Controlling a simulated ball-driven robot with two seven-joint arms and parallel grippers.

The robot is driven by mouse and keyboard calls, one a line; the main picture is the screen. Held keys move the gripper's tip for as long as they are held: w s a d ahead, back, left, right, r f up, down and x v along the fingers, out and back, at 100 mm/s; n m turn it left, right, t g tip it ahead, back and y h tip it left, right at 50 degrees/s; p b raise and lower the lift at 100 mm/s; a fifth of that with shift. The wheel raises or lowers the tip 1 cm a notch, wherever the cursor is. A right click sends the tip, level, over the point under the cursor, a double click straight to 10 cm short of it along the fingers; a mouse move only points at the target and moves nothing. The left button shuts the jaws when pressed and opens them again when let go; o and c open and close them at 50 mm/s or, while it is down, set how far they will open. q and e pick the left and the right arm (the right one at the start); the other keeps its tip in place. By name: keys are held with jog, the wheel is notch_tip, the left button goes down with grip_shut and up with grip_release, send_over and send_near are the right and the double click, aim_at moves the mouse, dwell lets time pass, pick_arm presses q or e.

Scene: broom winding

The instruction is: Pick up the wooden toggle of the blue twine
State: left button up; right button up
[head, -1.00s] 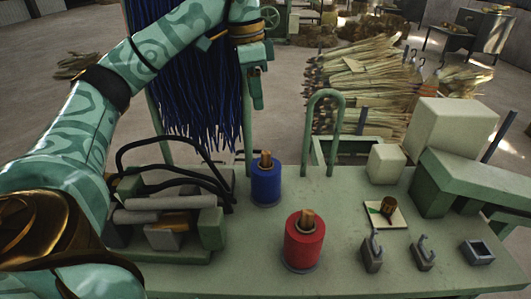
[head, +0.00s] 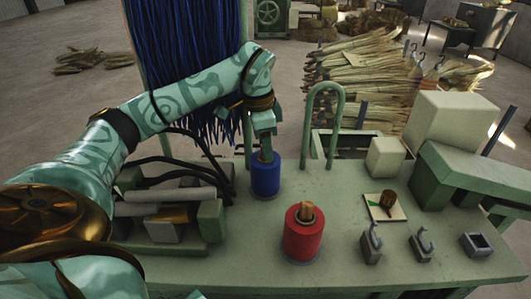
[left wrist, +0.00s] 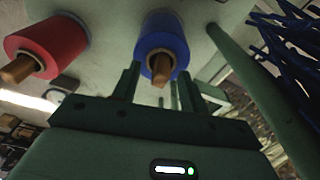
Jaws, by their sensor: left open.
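The blue twine spool (head: 265,178) stands upright on the green bench, and it also shows in the left wrist view (left wrist: 163,38). Its wooden toggle (left wrist: 161,70) sticks out of the top of the spool. My left gripper (head: 265,152) is just above the blue spool, pointing down, and mostly hides the toggle in the head view. In the left wrist view my left gripper (left wrist: 159,82) is open, with a finger on either side of the toggle and gaps showing. My right gripper is not in view.
A red twine spool (head: 304,234) with its own wooden toggle stands in front and to the right. A green hoop post (head: 308,130) rises behind the blue spool. Black hoses (head: 205,160) lie to the left. Grey hooks (head: 372,243) stand at the right.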

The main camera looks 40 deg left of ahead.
pick_arm(q)
jog(key=shift+w+f, duration=0.1)
jog(key=shift+f, duration=0.4)
grip_shut()
jog(key=shift+r, duration=0.1)
